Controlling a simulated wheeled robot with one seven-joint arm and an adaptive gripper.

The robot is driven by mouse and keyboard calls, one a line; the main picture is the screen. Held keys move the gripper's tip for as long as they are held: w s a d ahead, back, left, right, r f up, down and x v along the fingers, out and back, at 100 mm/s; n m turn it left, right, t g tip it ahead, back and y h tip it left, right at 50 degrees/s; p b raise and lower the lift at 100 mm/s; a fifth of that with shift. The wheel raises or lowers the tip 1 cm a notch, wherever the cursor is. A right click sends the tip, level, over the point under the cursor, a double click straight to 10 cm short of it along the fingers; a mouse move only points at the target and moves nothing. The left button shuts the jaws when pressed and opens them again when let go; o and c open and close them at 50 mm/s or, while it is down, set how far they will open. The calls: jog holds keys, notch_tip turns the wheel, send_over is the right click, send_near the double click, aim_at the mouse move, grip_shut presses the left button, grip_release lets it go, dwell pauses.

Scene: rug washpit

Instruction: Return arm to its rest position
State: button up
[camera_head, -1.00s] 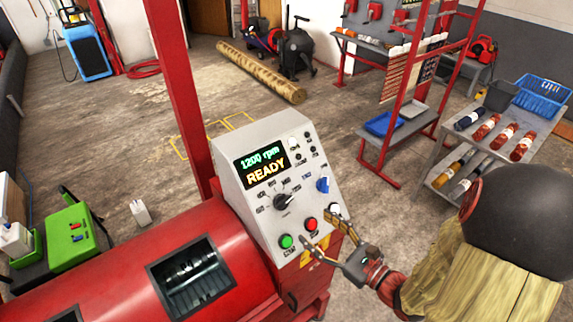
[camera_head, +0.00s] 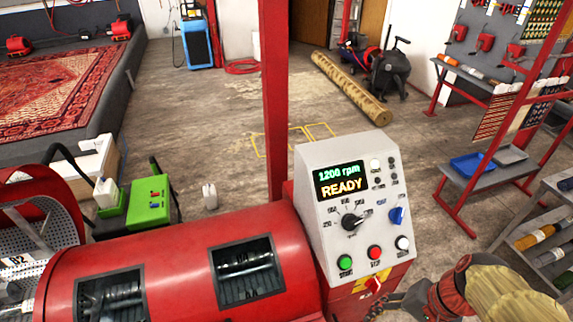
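My gripper (camera_head: 382,300) is at the bottom edge of the head view, below and just right of the control panel (camera_head: 322,228). It is dark, small and partly cut off by the frame, so its opening is unclear. No held object shows. My arm (camera_head: 490,295) reaches in from the lower right, with its elbow bent and tan and red covers. The panel stands on the red drum machine (camera_head: 180,255), and its display (camera_head: 341,182) reads "1200 rpm READY". The gripper appears apart from the panel's buttons.
A red post (camera_head: 275,100) rises behind the machine. A shelf rack with bottles (camera_head: 545,235) stands close to the arm at right. A green unit (camera_head: 148,202) is at left, and a rolled rug (camera_head: 350,88) lies on the floor behind. Open floor lies between.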

jog(key=w+a+r+n+t+h, duration=0.1)
jog(key=w+a+r+n+t, duration=0.1)
jog(key=r+n, duration=0.2)
jog(key=w+a+r+n+t+h, duration=0.2)
jog(key=r+n, duration=0.2)
jog(key=r, duration=0.7)
jog(key=shift+w+r+t, duration=0.2)
jog(key=shift+t, duration=0.1)
jog(key=shift+c, duration=0.5)
